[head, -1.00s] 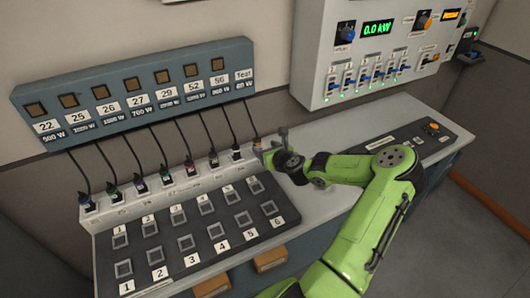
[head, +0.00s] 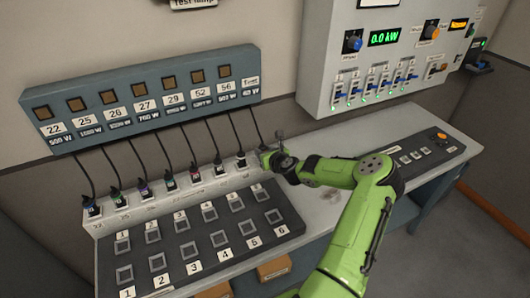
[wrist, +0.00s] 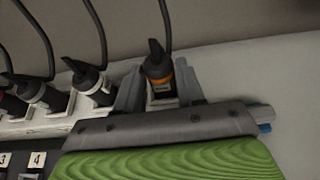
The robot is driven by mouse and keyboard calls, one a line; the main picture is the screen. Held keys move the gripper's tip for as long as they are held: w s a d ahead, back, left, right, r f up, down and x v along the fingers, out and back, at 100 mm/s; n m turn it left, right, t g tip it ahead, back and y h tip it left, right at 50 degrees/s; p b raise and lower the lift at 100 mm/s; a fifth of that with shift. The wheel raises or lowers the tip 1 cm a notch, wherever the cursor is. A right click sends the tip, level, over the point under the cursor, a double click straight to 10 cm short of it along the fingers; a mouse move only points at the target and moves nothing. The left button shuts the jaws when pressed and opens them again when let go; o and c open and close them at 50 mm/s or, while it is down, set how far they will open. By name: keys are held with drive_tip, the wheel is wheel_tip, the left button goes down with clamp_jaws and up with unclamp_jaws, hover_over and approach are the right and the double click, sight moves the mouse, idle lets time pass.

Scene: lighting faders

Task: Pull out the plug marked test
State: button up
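The test plug is the rightmost plug, black with an orange band (wrist: 160,72), upright in the white socket strip in the wrist view. Its black cord runs up to the lamp panel place labelled Test (head: 251,82). My gripper (wrist: 161,88) has its grey fingers on either side of this plug, close to it. Whether the fingers press on the plug cannot be told. In the head view my gripper (head: 267,156) is at the right end of the plug row and mostly covers the plug.
A neighbouring black plug with a white band (wrist: 92,82) stands close to the left finger, with more plugs beyond it. A dark panel of numbered square buttons (head: 200,240) lies in front. The grey desk top (head: 335,140) to the right is mostly clear.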

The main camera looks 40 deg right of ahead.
drive_tip(key=c, duration=0.3)
drive_tip(key=shift+r, duration=0.1)
drive_tip(key=shift+c, duration=0.2)
drive_tip(key=shift+r+p, duration=0.2)
drive_tip(key=shift+p, duration=0.1)
drive_tip(key=shift+r+p, duration=2.2)
drive_tip(key=shift+p, duration=0.3)
